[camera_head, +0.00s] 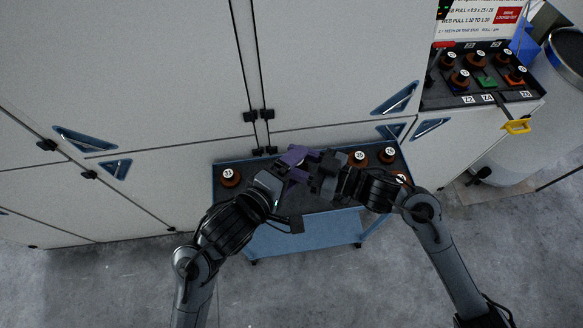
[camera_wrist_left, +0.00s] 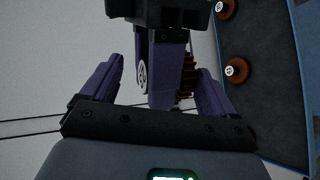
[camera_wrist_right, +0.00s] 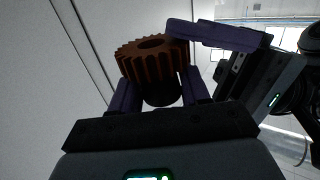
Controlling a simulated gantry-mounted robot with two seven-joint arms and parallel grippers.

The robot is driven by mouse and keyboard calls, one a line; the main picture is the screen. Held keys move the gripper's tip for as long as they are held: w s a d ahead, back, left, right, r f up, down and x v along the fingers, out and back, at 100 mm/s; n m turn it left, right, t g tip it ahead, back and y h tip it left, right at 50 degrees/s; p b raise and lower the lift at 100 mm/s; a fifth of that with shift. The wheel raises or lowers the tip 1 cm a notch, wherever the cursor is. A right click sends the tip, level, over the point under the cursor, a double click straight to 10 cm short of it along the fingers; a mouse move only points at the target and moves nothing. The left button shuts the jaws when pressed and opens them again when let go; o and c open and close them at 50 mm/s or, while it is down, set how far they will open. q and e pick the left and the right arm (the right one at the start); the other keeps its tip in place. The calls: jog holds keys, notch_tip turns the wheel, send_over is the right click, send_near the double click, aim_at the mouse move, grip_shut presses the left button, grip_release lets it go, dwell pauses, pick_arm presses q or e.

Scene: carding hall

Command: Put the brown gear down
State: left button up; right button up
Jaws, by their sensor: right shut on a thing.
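The brown gear (camera_wrist_right: 154,60) is toothed, with a dark hub below it. It is between the purple fingers of my right gripper (camera_wrist_right: 160,92), which is shut on it. My left gripper (camera_head: 297,162) is open; its two purple fingers stand apart in the left wrist view (camera_wrist_left: 160,80), around a right-gripper finger and the gear's teeth (camera_wrist_left: 187,75). One left finger crosses close beside the gear in the right wrist view; I cannot tell whether it touches. In the head view both grippers meet above the trolley (camera_head: 300,234) and hide the gear.
Several brown gears with numbered white discs stand on the trolley top, one at left (camera_head: 229,177), others at right (camera_head: 359,159). A dark rack (camera_head: 455,99) at upper right holds more. White cabinet doors (camera_head: 330,60) rise behind the trolley.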

pick_arm(q)
jog(key=shift+r, duration=0.2)
jog(key=c, duration=1)
pick_arm(e)
jog(key=shift+s+f, duration=0.1)
jog(key=shift+f, duration=0.05)
jog(key=o, duration=0.9)
jog(key=shift+a, duration=0.1)
pick_arm(q)
jog(key=c, duration=0.3)
pick_arm(e)
jog(key=shift+o, duration=1.4)
pick_arm(q)
jog(key=shift+f, duration=0.1)
